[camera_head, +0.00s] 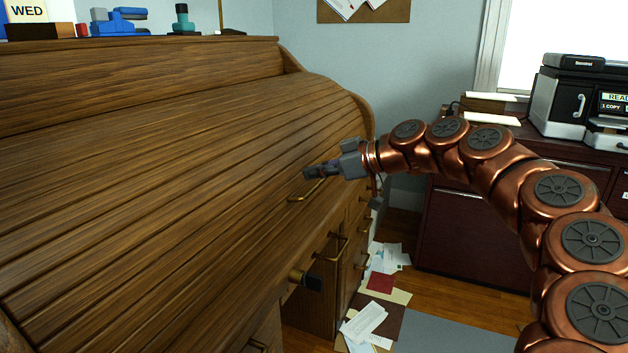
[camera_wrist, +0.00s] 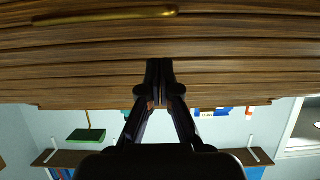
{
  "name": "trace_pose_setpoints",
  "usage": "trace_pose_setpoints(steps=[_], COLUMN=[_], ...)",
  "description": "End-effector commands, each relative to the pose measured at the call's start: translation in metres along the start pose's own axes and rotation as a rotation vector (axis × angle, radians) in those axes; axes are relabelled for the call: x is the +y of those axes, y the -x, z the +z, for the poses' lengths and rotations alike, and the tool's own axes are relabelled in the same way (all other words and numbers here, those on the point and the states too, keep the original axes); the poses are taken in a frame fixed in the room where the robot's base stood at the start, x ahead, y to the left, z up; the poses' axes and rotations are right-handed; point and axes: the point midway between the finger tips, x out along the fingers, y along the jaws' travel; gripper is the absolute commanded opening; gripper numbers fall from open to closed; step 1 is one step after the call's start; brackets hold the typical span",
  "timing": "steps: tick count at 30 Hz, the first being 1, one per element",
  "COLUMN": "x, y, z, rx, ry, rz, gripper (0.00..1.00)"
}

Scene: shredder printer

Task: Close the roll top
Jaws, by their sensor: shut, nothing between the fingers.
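The roll top (camera_head: 190,160) is a slatted brown wooden cover on the desk. Its slats slope down from the upper ledge and cover most of the desk front. Whether its bottom edge meets the desk cannot be told. A brass handle (camera_head: 306,192) is on its lower right part; a brass handle also shows at the top of the wrist view (camera_wrist: 105,16). My gripper (camera_head: 308,173) is just above this handle in the head view, close to the slats. In the wrist view my gripper (camera_wrist: 160,66) has its fingertips together and empty in front of the slats; contact is unclear.
Desk drawers with brass handles (camera_head: 338,246) are below. A brass and black fitting (camera_head: 305,280) sticks out at the front. Papers (camera_head: 364,321) lie on the floor. A dark cabinet (camera_head: 465,235) with a printer (camera_head: 570,100) stands at the right. Small items line the desk's upper ledge.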

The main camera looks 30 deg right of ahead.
Motion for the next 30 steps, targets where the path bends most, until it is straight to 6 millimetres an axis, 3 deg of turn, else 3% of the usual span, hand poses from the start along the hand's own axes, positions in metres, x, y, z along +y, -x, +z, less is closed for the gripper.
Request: trace_pose_setpoints(steps=[1,18,30], x=[0.000,0.000,0.000], y=[0.005,0.051,0.062], z=[-0.005,0.064,0.078], rx=[0.001,-0.002,0.000], ry=[0.001,-0.004,-0.001], rz=[0.001,0.000,-0.001], gripper=[0.00,0.00,0.00])
